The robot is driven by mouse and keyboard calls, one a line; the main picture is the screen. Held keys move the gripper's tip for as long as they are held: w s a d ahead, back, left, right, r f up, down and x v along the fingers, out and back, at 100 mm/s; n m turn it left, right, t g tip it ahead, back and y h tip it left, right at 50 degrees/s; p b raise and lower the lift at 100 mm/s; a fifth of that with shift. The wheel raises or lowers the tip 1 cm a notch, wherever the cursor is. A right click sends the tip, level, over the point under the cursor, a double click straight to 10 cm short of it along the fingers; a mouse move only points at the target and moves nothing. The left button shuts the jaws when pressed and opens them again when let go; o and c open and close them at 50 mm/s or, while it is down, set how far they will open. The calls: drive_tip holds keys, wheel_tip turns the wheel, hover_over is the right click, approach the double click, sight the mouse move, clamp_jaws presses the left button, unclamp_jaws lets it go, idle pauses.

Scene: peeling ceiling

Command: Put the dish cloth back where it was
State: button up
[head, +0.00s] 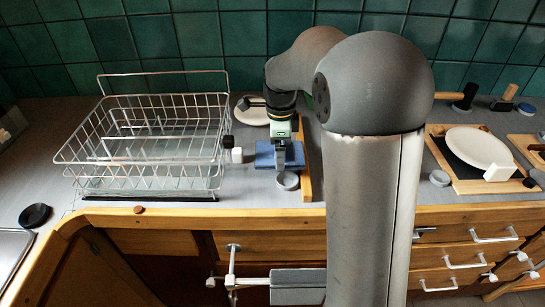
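A small blue folded piece that looks like the dish cloth (264,158) is on the grey counter, or just above it, to the right of the wire dish rack. My gripper (281,167) points down over its right half, and its fingers overlap the cloth in the head view. I cannot tell whether the fingers grip the cloth or only stand in front of it. My arm hides part of the counter behind and to the right.
The wire dish rack (146,191) stands at left. A small grey round thing (287,181) and a wooden board edge (306,168) are close to my gripper. A pale plate (253,110) lies behind. A white plate (479,147) sits on a board at right.

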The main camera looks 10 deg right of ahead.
sight(273, 159)
drive_tip(key=shift+w+a+f, duration=0.3)
drive_tip(key=shift+f, duration=0.2)
drive_tip(key=shift+w+a+f, duration=0.3)
drive_tip(key=shift+f, duration=0.2)
drive_tip(key=shift+w+a+f, duration=0.15)
drive_tip(key=shift+f, duration=1.65)
drive_tip(key=shift+f, duration=0.2)
drive_tip(key=o, duration=1.3)
wheel_tip(273, 159, up, 12)
drive_tip(key=shift+r, duration=0.1)
drive_tip(key=shift+s+r, duration=0.15)
drive_tip(key=shift+s, duration=0.1)
drive_tip(key=s+f+n, duration=0.2)
drive_tip(key=s+n, duration=0.5)
drive_tip(key=s, duration=0.2)
drive_tip(key=s+f+n, duration=0.3)
drive_tip(key=s+n, duration=0.4)
drive_tip(key=s, duration=0.2)
drive_tip(key=s+f+n, duration=0.3)
drive_tip(key=s+n, duration=0.3)
drive_tip(key=s, duration=0.3)
drive_tip(key=shift+s+a+n, duration=0.1)
drive_tip(key=shift+a+n, duration=0.2)
drive_tip(key=shift+n, duration=0.1)
